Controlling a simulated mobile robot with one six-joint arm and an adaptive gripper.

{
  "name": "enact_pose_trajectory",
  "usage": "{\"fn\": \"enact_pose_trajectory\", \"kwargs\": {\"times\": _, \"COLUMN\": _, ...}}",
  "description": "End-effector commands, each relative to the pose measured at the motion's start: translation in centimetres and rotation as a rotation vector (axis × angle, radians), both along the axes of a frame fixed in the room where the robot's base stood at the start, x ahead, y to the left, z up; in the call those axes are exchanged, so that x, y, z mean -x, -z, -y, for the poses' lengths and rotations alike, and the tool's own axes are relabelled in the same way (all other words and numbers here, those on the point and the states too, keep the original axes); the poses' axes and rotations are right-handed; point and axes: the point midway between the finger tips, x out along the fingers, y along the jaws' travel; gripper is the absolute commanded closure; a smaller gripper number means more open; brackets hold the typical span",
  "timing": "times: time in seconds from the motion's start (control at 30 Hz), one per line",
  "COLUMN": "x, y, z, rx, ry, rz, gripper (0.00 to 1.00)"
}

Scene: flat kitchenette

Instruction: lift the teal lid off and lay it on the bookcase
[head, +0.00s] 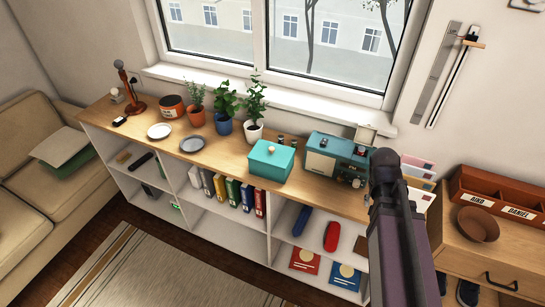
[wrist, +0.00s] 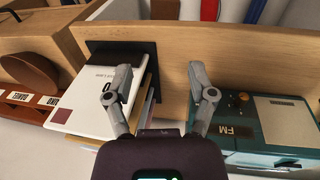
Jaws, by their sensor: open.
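The bookcase has a wooden top and white open shelves. My gripper (wrist: 160,72) is open and empty in the wrist view. It is above the right end of the bookcase, between a letter holder and the teal radio, apart from the lid. The lid is not in the wrist view. In the head view my arm comes up at the right and my fingers cannot be made out.
The teal radio (head: 338,157) stands just right of the box. Potted plants (head: 224,103) stand behind and left of it. A grey plate (head: 192,144) and a white plate (head: 159,131) lie further left. Bare wood shows between the grey plate and the box. Envelopes (head: 417,172) stand at the right end.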

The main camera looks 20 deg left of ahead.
Motion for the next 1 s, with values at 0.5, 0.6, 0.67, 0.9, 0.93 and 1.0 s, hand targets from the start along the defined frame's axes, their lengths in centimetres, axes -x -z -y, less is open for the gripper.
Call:
{"fn": "enact_pose_trajectory", "kwargs": {"times": 0.5, "x": -5.3, "y": 0.8, "z": -11.8, "rx": 0.242, "ry": 0.109, "rz": 0.261, "gripper": 0.28}}
{"fn": "enact_pose_trajectory", "kwargs": {"times": 0.6, "x": -5.9, "y": 0.7, "z": -14.5, "rx": 0.271, "ry": 0.127, "rz": 0.332, "gripper": 0.28}}
{"fn": "enact_pose_trajectory", "kwargs": {"times": 0.67, "x": -6.3, "y": 0.6, "z": -16.2, "rx": 0.283, "ry": 0.136, "rz": 0.376, "gripper": 0.28}}
{"fn": "enact_pose_trajectory", "kwargs": {"times": 0.9, "x": -6.9, "y": 0.0, "z": -23.4, "rx": 0.311, "ry": 0.170, "rz": 0.566, "gripper": 0.28}}
{"fn": "enact_pose_trajectory", "kwargs": {"times": 0.93, "x": -6.8, "y": -0.1, "z": -24.4, "rx": 0.311, "ry": 0.172, "rz": 0.591, "gripper": 0.28}}
{"fn": "enact_pose_trajectory", "kwargs": {"times": 1.0, "x": -6.8, "y": -0.3, "z": -26.6, "rx": 0.308, "ry": 0.180, "rz": 0.651, "gripper": 0.28}}
